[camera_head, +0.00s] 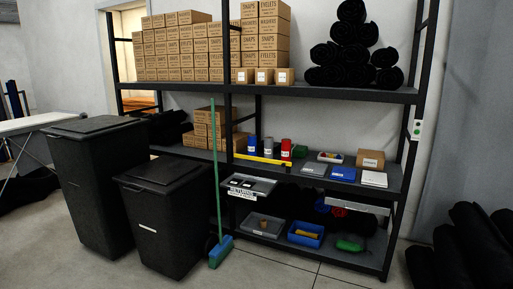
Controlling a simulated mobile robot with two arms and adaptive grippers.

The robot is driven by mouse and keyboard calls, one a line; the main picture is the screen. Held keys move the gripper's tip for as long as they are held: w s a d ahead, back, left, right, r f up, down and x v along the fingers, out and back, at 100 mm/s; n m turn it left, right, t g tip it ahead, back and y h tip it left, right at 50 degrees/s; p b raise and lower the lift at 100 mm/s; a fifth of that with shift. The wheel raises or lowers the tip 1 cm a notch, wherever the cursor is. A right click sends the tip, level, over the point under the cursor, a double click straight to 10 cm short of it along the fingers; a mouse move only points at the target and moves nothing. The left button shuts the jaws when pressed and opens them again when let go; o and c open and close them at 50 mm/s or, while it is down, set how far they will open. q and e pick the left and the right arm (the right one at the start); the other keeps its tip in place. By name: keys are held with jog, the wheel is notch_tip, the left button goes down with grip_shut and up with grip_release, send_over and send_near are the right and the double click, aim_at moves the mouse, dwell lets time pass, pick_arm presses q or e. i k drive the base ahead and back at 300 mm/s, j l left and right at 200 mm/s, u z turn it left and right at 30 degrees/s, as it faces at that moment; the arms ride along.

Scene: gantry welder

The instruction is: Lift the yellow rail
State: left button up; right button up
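The yellow rail (262,160) is a thin yellow bar along the front of the middle shelf of the black rack (330,176). It lies roughly level, with a dark piece at its right end. It is in front of a blue can (252,144), a grey can (268,146) and a red can (286,150). I cannot tell whether it touches them. Neither of my grippers is in view.
Two black bins (165,215) stand on the floor left of the rack. A green-handled broom (216,180) leans upright before it. Cartons (185,45) and black rolls (345,50) fill the top shelf. Trays (305,234) sit low. The front floor is partly clear.

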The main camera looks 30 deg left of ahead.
aim_at(283, 164)
jog(key=i+j, duration=0.2)
jog(key=j, duration=0.25)
jog(key=i+j, duration=0.2)
jog(key=j, duration=0.3)
jog(key=i+j, duration=0.2)
jog(key=j, duration=0.25)
jog(key=i+j, duration=0.2)
jog(key=j, duration=0.25)
jog(key=i+j, duration=0.25)
jog(key=j, duration=0.2)
jog(key=i+j, duration=0.2)
jog(key=j, duration=0.3)
jog(key=i+j, duration=0.2)
jog(key=j, duration=0.25)
jog(key=i+j, duration=0.2)
jog(key=j, duration=0.25)
jog(key=u, duration=0.05)
